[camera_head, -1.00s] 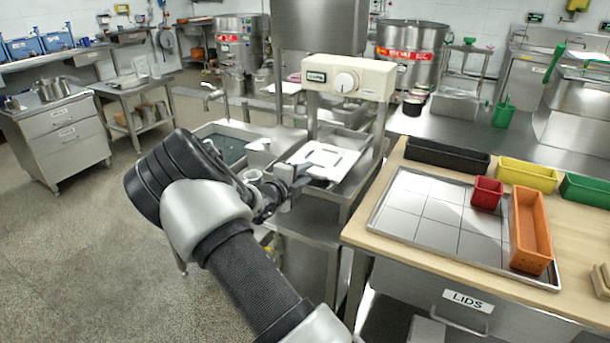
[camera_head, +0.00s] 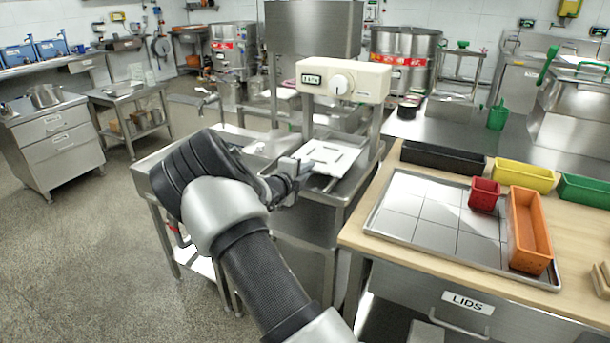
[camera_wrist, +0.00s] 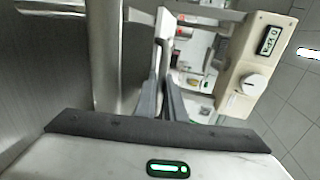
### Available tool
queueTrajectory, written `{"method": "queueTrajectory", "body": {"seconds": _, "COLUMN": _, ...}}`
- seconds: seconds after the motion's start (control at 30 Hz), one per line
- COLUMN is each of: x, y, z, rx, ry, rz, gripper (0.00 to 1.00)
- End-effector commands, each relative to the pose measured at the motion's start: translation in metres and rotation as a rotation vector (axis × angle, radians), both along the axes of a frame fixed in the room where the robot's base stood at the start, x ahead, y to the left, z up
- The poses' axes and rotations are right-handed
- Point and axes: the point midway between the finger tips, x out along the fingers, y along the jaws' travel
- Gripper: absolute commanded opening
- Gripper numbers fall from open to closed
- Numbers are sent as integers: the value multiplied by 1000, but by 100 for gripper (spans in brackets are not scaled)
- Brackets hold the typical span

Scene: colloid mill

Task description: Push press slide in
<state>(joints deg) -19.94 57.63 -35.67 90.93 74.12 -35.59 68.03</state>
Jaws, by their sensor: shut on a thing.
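The press slide (camera_head: 335,157) is a white plate with cut-outs, lying level in the steel press frame beneath the beige control head (camera_head: 343,79). My gripper (camera_head: 300,166) is at the slide's near left side, at the height of the plate. In the wrist view the two dark fingers (camera_wrist: 162,98) are close together, shut on the slide's front part. The exact grip spot is small and partly hidden by the fingers. The control head with its dial also shows in the wrist view (camera_wrist: 252,72).
The press posts stand close around the slide. To the right is a wooden table (camera_head: 380,240) with a steel tray (camera_head: 372,228), a red bin (camera_head: 485,194), an orange bin (camera_head: 530,232) and a black bin (camera_head: 443,158). Open floor (camera_head: 90,260) lies to the left.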

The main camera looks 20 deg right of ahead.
Motion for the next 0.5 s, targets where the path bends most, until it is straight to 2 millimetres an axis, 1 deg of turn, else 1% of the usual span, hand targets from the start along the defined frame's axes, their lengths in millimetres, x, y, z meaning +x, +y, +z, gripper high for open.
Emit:
{"method": "queueTrajectory", "body": {"seconds": 0.1, "x": 0, "y": 1, "z": 0, "rx": 0, "ry": 1, "rz": 1, "gripper": 0}}
{"method": "queueTrajectory", "body": {"seconds": 0.13, "x": 0, "y": 1, "z": 0, "rx": 0, "ry": 1, "rz": 1, "gripper": 12}}
{"method": "queueTrajectory", "body": {"seconds": 0.2, "x": 0, "y": 1, "z": 0, "rx": 0, "ry": 1, "rz": 1, "gripper": 24}}
{"method": "queueTrajectory", "body": {"seconds": 0.23, "x": 0, "y": 1, "z": 0, "rx": 0, "ry": 1, "rz": 1, "gripper": 28}}
{"method": "queueTrajectory", "body": {"seconds": 0.5, "x": 0, "y": 1, "z": 0, "rx": 0, "ry": 0, "rz": 0, "gripper": 28}}
